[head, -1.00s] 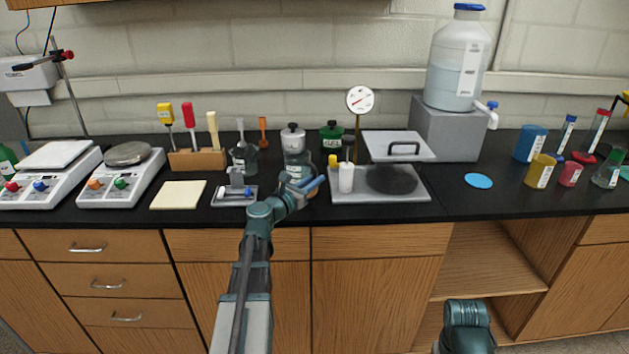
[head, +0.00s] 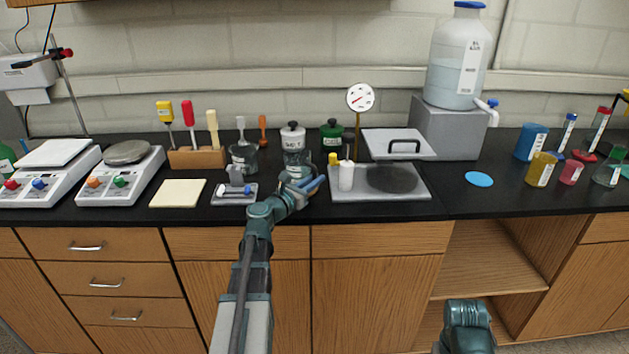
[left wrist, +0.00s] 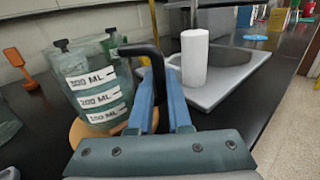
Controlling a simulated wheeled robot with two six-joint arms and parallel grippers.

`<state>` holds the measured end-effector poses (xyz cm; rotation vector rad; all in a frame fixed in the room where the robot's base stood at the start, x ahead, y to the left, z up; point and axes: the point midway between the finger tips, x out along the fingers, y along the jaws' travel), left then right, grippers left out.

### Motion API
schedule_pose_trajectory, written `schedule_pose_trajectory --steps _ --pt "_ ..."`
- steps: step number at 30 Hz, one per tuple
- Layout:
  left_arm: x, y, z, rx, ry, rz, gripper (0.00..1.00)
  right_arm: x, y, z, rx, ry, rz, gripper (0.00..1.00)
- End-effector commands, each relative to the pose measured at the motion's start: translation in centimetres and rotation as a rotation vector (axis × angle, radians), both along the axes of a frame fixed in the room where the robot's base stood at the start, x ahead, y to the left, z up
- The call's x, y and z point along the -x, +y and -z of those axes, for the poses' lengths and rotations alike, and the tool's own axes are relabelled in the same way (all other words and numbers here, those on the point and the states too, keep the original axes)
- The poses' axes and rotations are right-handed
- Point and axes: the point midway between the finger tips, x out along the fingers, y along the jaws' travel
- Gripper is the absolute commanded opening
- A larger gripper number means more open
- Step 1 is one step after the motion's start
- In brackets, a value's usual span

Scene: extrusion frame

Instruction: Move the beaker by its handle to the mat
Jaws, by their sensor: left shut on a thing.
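In the head view the beaker (head: 297,160) is partly hidden behind my left gripper (head: 312,184). A flat blue round mat (head: 479,179) lies bare on the counter at the right. My right gripper is not in view; only part of that arm shows.
A grey hotplate tray (head: 345,190) with a white cylinder (head: 346,177) stands just right of the beaker. A black-knobbed jar (head: 292,135) and a green jar (head: 332,134) stand behind. A slotted grey stand (head: 234,192) and cream pad (head: 178,193) lie left. Cups (head: 541,170) stand beyond the blue mat.

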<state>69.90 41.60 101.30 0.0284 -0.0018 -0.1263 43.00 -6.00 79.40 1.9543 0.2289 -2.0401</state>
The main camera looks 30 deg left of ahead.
Motion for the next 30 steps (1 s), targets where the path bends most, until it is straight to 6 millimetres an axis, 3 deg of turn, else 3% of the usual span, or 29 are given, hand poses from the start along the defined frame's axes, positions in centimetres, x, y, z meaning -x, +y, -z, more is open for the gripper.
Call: schedule_pose_trajectory --steps 10,11,16,25,30 --pt "0.0 0.0 0.5 0.0 0.0 0.0 0.0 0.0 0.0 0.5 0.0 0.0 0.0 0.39" --pt "0.0 0.0 0.5 0.0 0.0 0.0 0.22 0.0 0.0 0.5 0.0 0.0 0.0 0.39" --pt "0.0 0.0 0.4 0.0 0.0 0.0 0.51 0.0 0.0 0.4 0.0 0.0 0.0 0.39" --pt "0.1 0.0 0.5 0.0 0.0 0.0 0.51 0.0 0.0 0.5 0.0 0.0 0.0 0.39" --pt "2.1 0.2 0.5 0.0 0.0 -0.003 0.51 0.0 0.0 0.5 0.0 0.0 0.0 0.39"
